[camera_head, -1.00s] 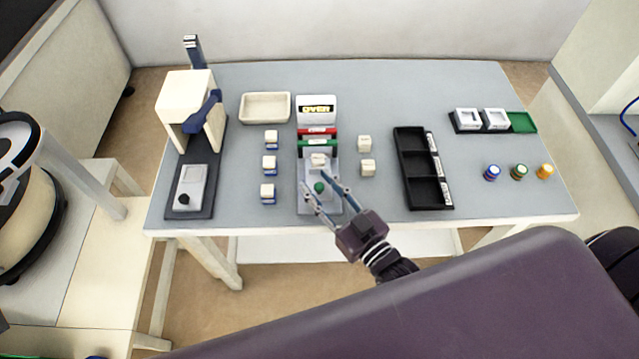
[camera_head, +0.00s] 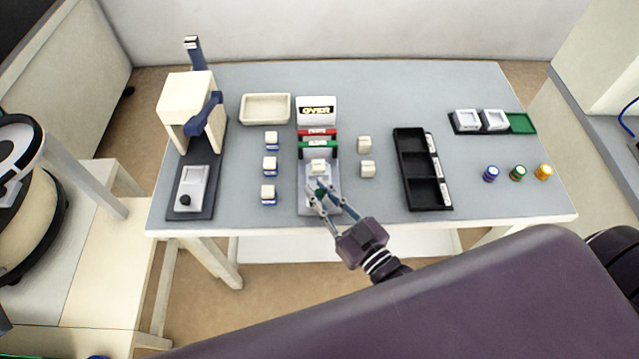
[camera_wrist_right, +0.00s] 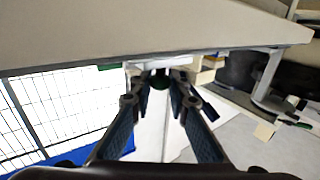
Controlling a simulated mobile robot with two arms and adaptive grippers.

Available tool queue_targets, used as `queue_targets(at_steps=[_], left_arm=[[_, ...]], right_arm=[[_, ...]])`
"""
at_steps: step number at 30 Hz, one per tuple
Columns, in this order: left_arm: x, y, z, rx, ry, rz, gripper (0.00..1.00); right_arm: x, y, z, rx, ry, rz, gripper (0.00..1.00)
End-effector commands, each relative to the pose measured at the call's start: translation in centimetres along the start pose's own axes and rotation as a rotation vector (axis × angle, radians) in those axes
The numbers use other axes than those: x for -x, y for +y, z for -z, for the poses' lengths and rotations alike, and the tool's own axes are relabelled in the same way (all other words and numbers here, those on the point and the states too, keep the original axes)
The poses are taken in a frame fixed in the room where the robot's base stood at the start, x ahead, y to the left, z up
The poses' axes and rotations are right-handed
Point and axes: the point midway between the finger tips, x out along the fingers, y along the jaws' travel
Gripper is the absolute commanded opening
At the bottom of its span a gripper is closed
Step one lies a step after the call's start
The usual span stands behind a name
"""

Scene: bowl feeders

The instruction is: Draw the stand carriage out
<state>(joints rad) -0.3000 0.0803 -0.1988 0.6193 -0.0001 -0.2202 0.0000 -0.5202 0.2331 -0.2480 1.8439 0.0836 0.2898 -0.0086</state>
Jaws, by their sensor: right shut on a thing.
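The stand (camera_head: 318,112) is in the middle of the table, with a pale "OVER" panel and red and green labelled bars. Its pale carriage (camera_head: 310,181) lies in front of the bars and carries a small cream block (camera_head: 318,167). My right gripper (camera_head: 322,195) is shut on the carriage's green knob, which its fingers mostly hide in the head view. My left gripper is in neither view.
Several blocks flank the stand, left (camera_head: 269,164) and right (camera_head: 367,169). A press (camera_head: 190,105) stands at left and an empty cream tray (camera_head: 265,94) behind. A black compartment tray (camera_head: 400,150) is at right. The table's front edge is close to the gripper.

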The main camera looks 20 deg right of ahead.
Motion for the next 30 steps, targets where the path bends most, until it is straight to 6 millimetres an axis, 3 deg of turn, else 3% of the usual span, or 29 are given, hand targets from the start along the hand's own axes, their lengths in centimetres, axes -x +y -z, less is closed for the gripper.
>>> queue_targets(at_steps=[8, 9, 14, 23, 30], left_arm=[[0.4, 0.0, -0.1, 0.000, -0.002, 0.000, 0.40], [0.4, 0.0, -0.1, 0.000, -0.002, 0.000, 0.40], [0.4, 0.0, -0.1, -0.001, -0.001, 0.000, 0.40], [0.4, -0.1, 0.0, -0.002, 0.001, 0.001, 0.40], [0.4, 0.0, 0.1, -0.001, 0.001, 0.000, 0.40]], right_arm=[[0.7, -0.6, -0.1, -0.002, -0.003, 0.002, 0.00], [0.7, -0.6, -0.1, -0.002, -0.003, 0.002, 0.17], [0.7, -0.5, -0.1, -0.002, -0.003, 0.002, 0.34], [0.9, -0.5, -0.1, -0.001, -0.003, 0.001, 0.34], [4.3, -0.5, -0.2, -0.001, -0.007, 0.002, 0.34]])
